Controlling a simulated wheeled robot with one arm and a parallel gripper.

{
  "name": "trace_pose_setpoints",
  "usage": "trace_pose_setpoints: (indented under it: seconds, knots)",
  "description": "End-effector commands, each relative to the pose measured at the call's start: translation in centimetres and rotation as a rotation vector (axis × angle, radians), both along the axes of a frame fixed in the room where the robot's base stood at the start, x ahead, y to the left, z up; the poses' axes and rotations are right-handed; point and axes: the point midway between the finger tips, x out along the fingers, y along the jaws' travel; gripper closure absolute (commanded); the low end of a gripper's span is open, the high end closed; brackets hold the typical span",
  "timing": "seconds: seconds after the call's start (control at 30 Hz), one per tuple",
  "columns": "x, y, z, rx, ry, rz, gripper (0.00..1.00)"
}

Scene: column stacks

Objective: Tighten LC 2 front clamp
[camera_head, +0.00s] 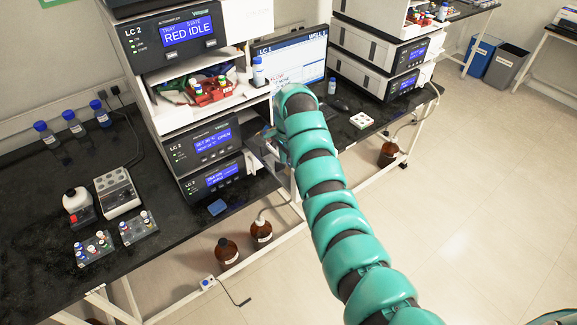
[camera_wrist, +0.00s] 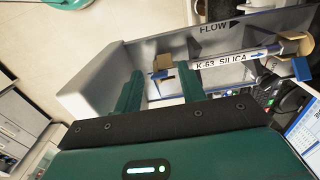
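In the wrist view, my gripper (camera_wrist: 160,72) has its two green fingers apart. A tan clamp with a blue lever (camera_wrist: 160,68) shows in the gap between them; I cannot tell whether either finger touches it. A white column labelled K-63 SILICA (camera_wrist: 230,64) lies in a grey tray (camera_wrist: 95,72), to the right of this clamp. A second tan clamp (camera_wrist: 290,46) with a blue lever (camera_wrist: 302,68) is at the column's right end. In the head view, my arm reaches to the LC 2 module (camera_head: 205,143) in the stack, and the arm partly hides the gripper and tray.
A monitor (camera_head: 295,60) stands right of the stack. A blue sponge-like block (camera_head: 217,207) lies on the bench below. Brown bottles (camera_head: 227,250) stand on the floor.

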Motion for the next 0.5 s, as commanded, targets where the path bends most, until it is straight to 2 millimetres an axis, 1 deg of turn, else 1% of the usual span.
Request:
trace_pose_setpoints:
  seconds: [0.03, 0.13, 0.43, 0.5]
  knots:
    - [-0.02, -0.04, -0.45, -0.001, 0.001, -0.001, 0.6]
    - [0.0, -0.06, -0.84, 0.0, 0.0, -0.001, 0.6]
    - [0.02, -0.05, -0.92, 0.001, -0.001, -0.001, 0.6]
    - [0.03, -0.04, -0.92, 0.001, -0.001, 0.0, 0.74]
